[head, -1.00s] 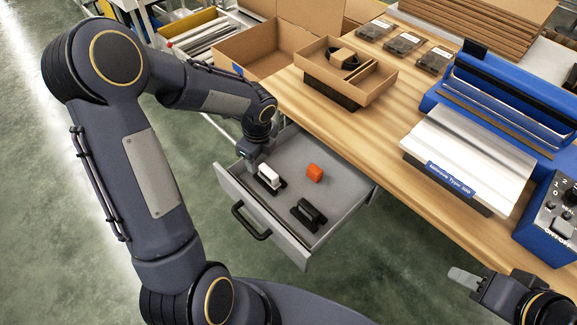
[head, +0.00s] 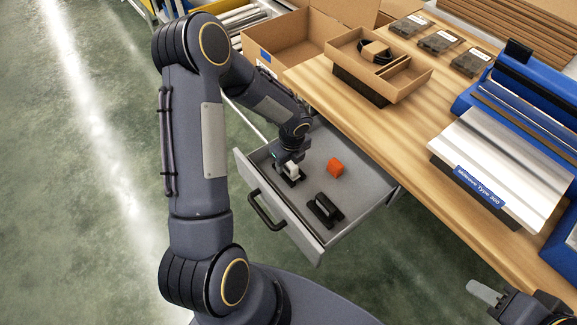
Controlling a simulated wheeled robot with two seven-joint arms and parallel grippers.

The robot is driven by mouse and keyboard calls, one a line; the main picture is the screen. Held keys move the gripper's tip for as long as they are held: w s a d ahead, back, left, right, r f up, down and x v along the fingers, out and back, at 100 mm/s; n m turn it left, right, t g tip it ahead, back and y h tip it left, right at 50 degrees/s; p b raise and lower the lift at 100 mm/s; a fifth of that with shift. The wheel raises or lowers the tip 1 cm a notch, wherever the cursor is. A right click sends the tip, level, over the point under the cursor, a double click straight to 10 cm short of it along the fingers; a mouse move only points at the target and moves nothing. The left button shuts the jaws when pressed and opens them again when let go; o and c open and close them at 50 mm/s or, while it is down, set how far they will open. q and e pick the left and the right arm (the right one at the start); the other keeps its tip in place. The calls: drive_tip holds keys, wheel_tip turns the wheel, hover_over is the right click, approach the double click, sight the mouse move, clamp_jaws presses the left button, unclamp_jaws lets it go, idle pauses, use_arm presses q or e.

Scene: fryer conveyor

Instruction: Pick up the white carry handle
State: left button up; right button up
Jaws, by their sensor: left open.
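The white carry handle (head: 292,169) lies in the open grey drawer (head: 264,199), near its left side. My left gripper (head: 290,176) is open and points down at the white handle, with its dark fingers close around or beside it. The gripper hides part of the handle, and I cannot tell whether the fingers touch it. A black handle (head: 325,208) and an orange block (head: 335,168) lie apart from it in the same drawer. My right gripper (head: 484,293) is at the lower right, partly cut off, away from the drawer; its opening is unclear.
The wooden table (head: 412,170) stands above and right of the drawer. It carries a cardboard tray (head: 398,92), several dark boxes (head: 439,42) and a blue sealing machine (head: 484,88). An open carton (head: 283,48) stands behind the drawer.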

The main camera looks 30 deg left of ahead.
use_arm(q)
drive_tip(key=c, duration=1.1)
drive_tip(key=shift+o, duration=0.2)
drive_tip(key=shift+r, duration=0.2)
